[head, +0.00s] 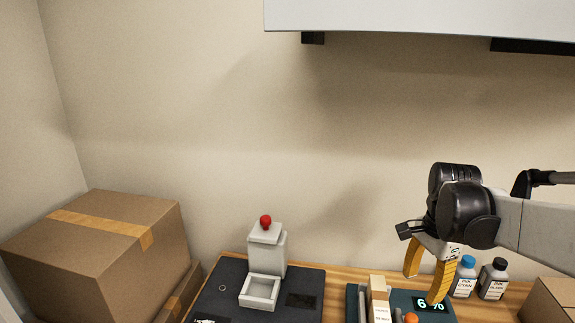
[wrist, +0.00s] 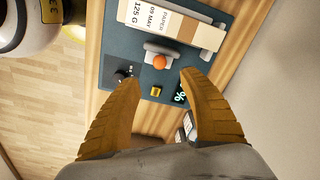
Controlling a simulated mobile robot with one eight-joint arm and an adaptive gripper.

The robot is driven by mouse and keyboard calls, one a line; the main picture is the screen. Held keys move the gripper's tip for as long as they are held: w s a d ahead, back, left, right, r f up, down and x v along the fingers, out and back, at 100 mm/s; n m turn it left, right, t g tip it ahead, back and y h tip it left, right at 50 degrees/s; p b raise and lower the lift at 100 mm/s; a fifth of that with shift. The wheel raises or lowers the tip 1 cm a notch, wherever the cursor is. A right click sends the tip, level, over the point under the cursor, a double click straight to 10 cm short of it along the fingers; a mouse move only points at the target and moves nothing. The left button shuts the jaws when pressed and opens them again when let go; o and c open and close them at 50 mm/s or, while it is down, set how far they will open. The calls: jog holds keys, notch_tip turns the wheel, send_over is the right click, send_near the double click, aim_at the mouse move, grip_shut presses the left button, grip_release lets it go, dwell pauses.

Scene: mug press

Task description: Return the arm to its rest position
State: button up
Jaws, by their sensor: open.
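My gripper (head: 428,276) is at the right of the head view, with its yellow fingers pointing down over the teal device. In the wrist view my gripper (wrist: 160,90) has its two fingers spread apart with nothing between the tips. The teal device (head: 443,315) carries a display reading "6 %", and an orange knob (head: 411,318). The same orange knob (wrist: 159,62) shows in the wrist view, beyond the fingertips. My arm reaches in from the right edge of the head view.
A paper box (head: 379,297) stands on the teal device. Ink bottles (head: 493,279) stand close by on the right. A white press with a red ball (head: 265,222) stands on a dark mat. Cardboard boxes (head: 95,250) sit at left. A grey overhead unit (head: 420,18) hangs above.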

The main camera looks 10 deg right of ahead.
jog(key=s+a+r+n+t, duration=0.1)
jog(key=s+a+n+t, duration=0.5)
jog(key=a+n, duration=0.9)
jog(key=s, duration=0.3)
jog(key=shift+s+a+n+t, duration=0.15)
jog(key=shift+s+n+t, duration=0.15)
jog(key=shift+s+t, duration=0.1)
